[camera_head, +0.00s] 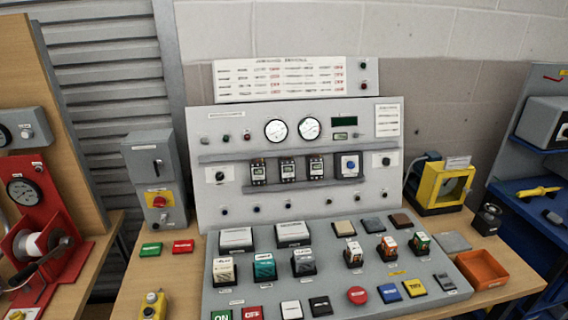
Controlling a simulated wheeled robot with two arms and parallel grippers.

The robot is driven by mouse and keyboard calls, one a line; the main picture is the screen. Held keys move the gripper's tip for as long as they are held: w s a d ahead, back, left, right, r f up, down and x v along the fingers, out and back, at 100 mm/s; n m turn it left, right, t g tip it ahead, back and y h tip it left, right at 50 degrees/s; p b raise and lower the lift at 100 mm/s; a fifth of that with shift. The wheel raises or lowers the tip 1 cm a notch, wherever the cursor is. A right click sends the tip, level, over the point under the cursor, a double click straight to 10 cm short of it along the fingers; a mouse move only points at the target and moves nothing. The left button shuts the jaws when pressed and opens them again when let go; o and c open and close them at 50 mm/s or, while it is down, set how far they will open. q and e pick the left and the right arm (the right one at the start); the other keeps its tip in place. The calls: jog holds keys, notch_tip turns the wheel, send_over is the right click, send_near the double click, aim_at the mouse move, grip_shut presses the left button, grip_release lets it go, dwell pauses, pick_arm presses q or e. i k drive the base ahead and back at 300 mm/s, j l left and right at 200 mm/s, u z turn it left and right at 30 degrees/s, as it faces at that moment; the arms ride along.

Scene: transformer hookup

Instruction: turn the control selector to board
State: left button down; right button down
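A grey upright panel (300,210) stands at the back of the table. It carries a small black knob on a white plate (220,176) at the left and a similar black knob (385,161) at the right. A grey box (152,158) left of the panel has a dark handle and a red knob on yellow. The labels are too small to read, so I cannot tell which is the control selector or where it points. Neither of my grippers is in view.
A sloped grey board (330,265) in front holds several coloured blocks and tiles. Two round gauges (276,130) sit high on the panel. A yellow box (440,186) and an orange tray (482,269) stand at right. A red reel stand (40,235) is at left.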

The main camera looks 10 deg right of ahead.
aim_at(386, 161)
jog(key=l+u, duration=0.1)
jog(key=l, duration=0.6)
jog(key=l+u, duration=0.15)
jog(key=l, duration=0.5)
jog(key=k+l+u, duration=0.1)
jog(key=l, duration=0.6)
jog(key=k+l+u, duration=0.1)
jog(key=l, duration=0.6)
jog(key=i+l+u, duration=0.1)
jog(key=i+l, duration=0.25)
